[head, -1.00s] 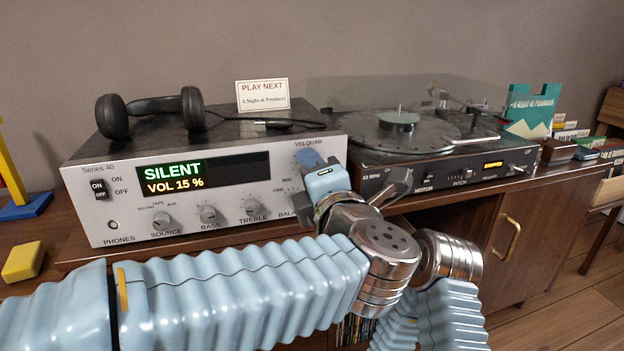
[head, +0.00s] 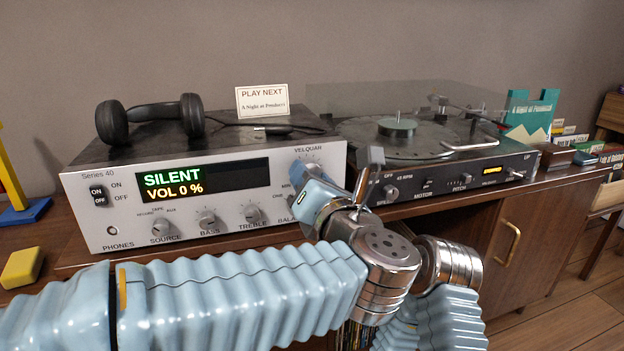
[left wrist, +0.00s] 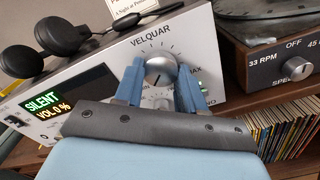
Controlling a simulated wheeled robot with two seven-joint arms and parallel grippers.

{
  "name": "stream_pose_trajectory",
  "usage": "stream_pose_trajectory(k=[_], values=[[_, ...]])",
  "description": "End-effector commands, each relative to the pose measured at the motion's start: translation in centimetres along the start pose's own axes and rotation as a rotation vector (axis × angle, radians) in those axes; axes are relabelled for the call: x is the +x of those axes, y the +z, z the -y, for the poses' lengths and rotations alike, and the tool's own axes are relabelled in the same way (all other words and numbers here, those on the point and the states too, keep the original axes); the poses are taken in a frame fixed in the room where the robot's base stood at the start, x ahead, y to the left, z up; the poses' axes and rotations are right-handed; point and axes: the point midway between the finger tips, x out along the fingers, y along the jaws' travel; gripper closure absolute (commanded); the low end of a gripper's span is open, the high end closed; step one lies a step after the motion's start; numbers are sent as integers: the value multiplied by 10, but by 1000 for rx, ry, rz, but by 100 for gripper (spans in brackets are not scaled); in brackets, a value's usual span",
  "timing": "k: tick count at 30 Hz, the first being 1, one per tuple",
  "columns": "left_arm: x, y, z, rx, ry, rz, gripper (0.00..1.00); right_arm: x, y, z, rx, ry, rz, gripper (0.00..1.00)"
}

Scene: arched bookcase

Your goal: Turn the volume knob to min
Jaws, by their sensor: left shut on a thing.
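The silver amplifier (head: 130,205) stands on the cabinet, and its display (head: 200,182) reads "SILENT" and "VOL 0 %". The round silver volume knob (left wrist: 161,69) shows in the left wrist view, below the "VELQUAR" label and ringed by tick marks. My left gripper (left wrist: 160,80) is shut on this knob, with one blue finger on each side of it. In the head view my left gripper (head: 306,172) covers the knob, at the right end of the amplifier's front. My right gripper is not in view.
A turntable (head: 450,175) stands right of the amplifier. Black headphones (head: 150,112) and a "PLAY NEXT" card (head: 262,99) are on the amplifier's top. Smaller knobs, including the treble knob (head: 251,213), sit along the front's lower edge. A yellow block (head: 22,267) lies at left.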

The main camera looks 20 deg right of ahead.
Motion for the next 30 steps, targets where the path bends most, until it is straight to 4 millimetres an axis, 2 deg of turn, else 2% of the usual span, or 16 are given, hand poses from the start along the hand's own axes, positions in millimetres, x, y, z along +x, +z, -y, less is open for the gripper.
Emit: stream_pose_trajectory(k=[18, 19, 21, 24, 30], values=[[0, -2, 2, -43, -4, -4, 91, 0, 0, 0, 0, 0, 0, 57], [0, -2, 2, -43, -4, -4, 59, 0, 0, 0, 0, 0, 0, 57], [0, -2, 2, -43, -3, -3, 48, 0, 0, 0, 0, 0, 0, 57], [0, -1, 2, -43, -2, -2, 35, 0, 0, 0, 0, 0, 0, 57], [0, -1, 1, -43, -1, -1, 35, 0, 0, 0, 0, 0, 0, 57]])
